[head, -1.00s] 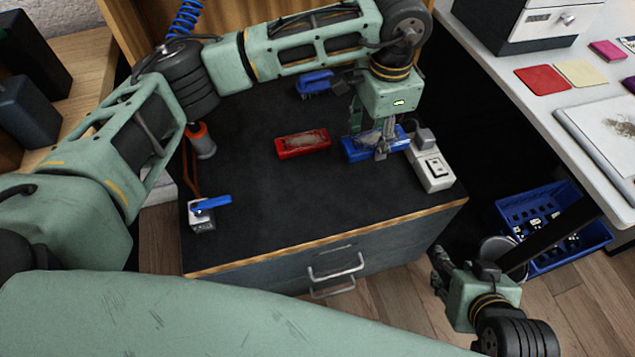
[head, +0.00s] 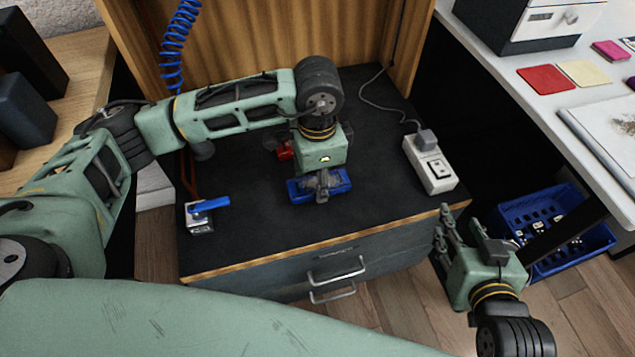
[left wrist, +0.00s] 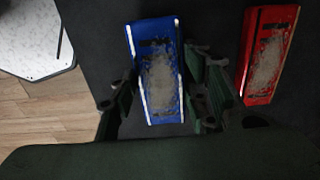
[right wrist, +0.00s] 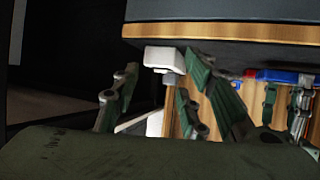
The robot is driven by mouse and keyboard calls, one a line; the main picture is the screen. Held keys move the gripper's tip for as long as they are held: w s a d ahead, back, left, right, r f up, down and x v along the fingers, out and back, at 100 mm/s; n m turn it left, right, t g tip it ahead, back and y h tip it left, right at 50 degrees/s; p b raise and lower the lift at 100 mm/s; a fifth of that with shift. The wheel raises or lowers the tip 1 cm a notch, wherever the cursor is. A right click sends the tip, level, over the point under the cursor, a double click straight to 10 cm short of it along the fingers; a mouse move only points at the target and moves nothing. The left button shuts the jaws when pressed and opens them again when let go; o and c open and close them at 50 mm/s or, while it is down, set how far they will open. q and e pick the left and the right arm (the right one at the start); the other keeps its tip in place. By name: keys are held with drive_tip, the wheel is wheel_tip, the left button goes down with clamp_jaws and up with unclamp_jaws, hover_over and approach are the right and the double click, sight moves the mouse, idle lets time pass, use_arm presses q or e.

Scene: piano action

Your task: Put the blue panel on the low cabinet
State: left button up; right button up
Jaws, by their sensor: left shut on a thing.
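The blue panel (head: 340,181), worn pale grey in its middle, is over the front middle of the black top of the low cabinet (head: 245,235). My left gripper (head: 322,195) is shut on it from above. In the left wrist view the blue panel (left wrist: 158,75) lies between the two fingers. I cannot tell whether the panel touches the top. My right gripper (head: 445,235) is open and empty, low beside the cabinet's front right corner. It also shows in the right wrist view (right wrist: 158,85).
A red panel (left wrist: 268,55) lies near the blue one, mostly hidden by my arm in the head view. A white switch box (head: 430,165) stands at the right edge, a blue-levered box (head: 200,220) at the front left. A blue crate (head: 555,240) is on the floor.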

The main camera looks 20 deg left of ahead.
use_arm(q)
drive_tip(key=shift+f, duration=0.75)
use_arm(e)
drive_tip(key=shift+w+a+r+t, duration=0.2)
drive_tip(key=shift+w+r+t, duration=0.3)
drive_tip(key=shift+r, duration=0.2)
use_arm(q)
drive_tip(key=shift+f, duration=0.1)
drive_tip(key=o, duration=1.3)
use_arm(e)
drive_tip(key=shift+w+a+r+t+y, duration=0.2)
drive_tip(key=shift+w+r+t+y, duration=0.15)
drive_tip(key=shift+r, duration=0.4)
